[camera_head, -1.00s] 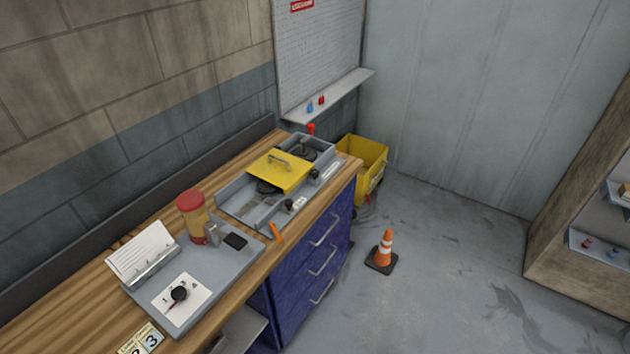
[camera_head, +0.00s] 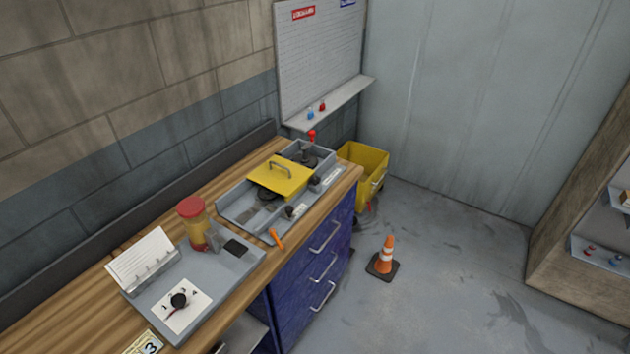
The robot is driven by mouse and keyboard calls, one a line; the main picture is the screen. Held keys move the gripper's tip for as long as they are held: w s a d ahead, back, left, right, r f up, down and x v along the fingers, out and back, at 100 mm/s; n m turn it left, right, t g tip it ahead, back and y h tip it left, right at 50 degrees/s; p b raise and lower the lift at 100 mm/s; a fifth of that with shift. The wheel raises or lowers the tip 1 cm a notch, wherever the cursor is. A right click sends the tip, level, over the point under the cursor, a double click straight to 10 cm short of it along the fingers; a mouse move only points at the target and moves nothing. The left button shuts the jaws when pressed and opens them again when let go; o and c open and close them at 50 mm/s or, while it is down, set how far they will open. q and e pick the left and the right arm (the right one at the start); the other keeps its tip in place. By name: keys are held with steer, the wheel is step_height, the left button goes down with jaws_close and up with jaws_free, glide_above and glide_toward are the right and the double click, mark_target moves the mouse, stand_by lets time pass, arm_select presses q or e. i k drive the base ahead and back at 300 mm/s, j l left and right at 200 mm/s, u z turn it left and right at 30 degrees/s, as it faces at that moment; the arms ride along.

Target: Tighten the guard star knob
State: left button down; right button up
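A grey runout fixture (camera_head: 237,210) stands on the wooden bench. A yellow guard (camera_head: 280,180) with a metal handle lies across its middle, over a dark round part. A small dark knob (camera_head: 290,211) is at the fixture's front edge, and another dark knob (camera_head: 314,182) is beside the guard's right side. Both are too small to tell which is the star knob or how tight it is. An orange handle (camera_head: 276,238) sticks out at the fixture's front. Neither of my grippers is in view.
Blue drawers (camera_head: 316,270) are below. A yellow bin (camera_head: 365,172) and traffic cone (camera_head: 384,258) stand on otherwise clear floor.

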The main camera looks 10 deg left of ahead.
mark_target(316, 180)
steer(key=u, duration=0.45)
steer(key=i+l+u, duration=0.25)
steer(key=l+u, duration=0.25)
steer(key=i+l+u, duration=0.25)
steer(key=l, duration=0.15)
steer(key=l+u, duration=0.25)
steer(key=l, duration=0.1)
